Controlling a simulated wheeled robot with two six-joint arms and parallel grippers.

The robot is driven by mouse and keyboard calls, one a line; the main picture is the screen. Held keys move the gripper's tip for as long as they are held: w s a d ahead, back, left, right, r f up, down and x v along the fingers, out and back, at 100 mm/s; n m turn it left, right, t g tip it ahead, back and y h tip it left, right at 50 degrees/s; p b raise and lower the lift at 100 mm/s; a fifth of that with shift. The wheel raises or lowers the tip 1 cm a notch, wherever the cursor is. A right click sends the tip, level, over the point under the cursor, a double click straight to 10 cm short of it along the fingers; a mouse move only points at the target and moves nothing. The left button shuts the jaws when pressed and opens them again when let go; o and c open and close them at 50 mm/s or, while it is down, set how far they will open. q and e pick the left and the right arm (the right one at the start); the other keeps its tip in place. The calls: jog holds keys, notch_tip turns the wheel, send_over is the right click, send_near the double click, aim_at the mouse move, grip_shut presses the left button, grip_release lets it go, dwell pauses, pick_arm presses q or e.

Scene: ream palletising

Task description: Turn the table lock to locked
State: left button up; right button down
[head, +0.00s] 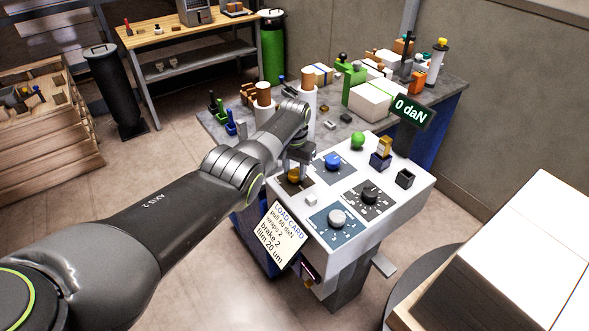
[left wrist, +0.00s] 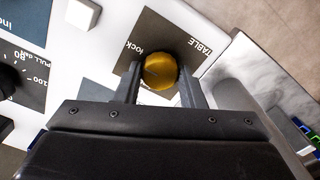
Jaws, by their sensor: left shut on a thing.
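The table lock is a round yellow knob (left wrist: 160,71) on a dark plate marked "TABLE" and "lock" (left wrist: 150,33). In the head view the yellow knob (head: 294,178) sits at the left side of the white console (head: 408,205), partly hidden by my arm. My left gripper (left wrist: 158,80) has one finger on each side of the knob and is shut on it. In the head view the left gripper (head: 297,165) points down at the console. The knob's pointer cannot be read clearly. My right gripper is in neither view.
Close to the lock are a blue knob (head: 333,161), a black knob (head: 370,194), a grey knob (head: 338,218) and a small white button (head: 311,201). A load card (head: 283,235) hangs on the console front. A crowded grey workbench (head: 345,130) stands behind.

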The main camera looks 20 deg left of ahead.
aim_at(295, 172)
pick_arm(q)
jog(key=shift+w+r, duration=0.1)
dwell(0.3)
jog(key=o, duration=1)
jog(key=shift+r, duration=0.35)
notch_tip(295, 172, up, 5)
jog(key=shift+r+p, duration=0.1)
jog(key=shift+p, duration=0.45)
notch_tip(295, 172, up, 12)
jog(key=b, duration=0.2)
jog(key=shift+f, duration=0.25)
